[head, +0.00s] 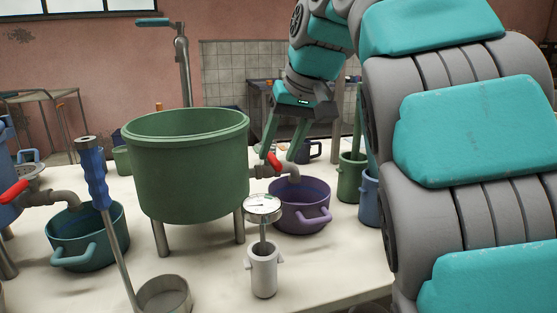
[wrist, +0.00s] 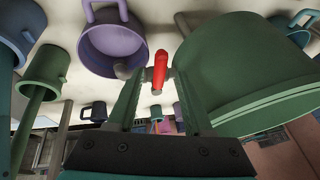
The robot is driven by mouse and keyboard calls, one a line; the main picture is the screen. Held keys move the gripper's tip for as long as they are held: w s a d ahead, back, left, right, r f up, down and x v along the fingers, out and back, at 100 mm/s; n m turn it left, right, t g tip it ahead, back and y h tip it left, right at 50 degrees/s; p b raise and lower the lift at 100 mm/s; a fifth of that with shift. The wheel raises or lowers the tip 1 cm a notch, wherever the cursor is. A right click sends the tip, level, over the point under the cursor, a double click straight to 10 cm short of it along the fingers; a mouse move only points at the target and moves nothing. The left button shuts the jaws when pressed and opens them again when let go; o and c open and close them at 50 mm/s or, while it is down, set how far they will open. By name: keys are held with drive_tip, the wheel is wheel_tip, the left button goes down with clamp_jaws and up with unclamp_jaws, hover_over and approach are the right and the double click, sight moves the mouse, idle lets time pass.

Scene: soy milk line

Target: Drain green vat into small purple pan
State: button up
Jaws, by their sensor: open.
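The green vat (head: 188,170) stands on legs on the pale table; it fills the right of the wrist view (wrist: 245,65). Its grey tap has a red handle (head: 274,164), and the spout reaches over the small purple pan (head: 304,217). In the wrist view the pan (wrist: 112,42) lies left of the red handle (wrist: 160,70), with the spout end over it. My gripper (head: 278,155) is open, pointing down behind the tap. In the wrist view the handle shows between the fingertips of my gripper (wrist: 158,75); I cannot tell whether they touch it.
A teal pan (head: 88,240) sits under another red-handled tap at left. A blue-handled ladle (head: 92,175) and a thermometer (head: 262,208) in a white holder stand in front. Green (head: 350,180) and blue containers stand right of the purple pan.

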drive_tip(key=shift+w+a+f, duration=0.15)
drive_tip(key=shift+f, duration=0.35)
clamp_jaws()
idle(1.2)
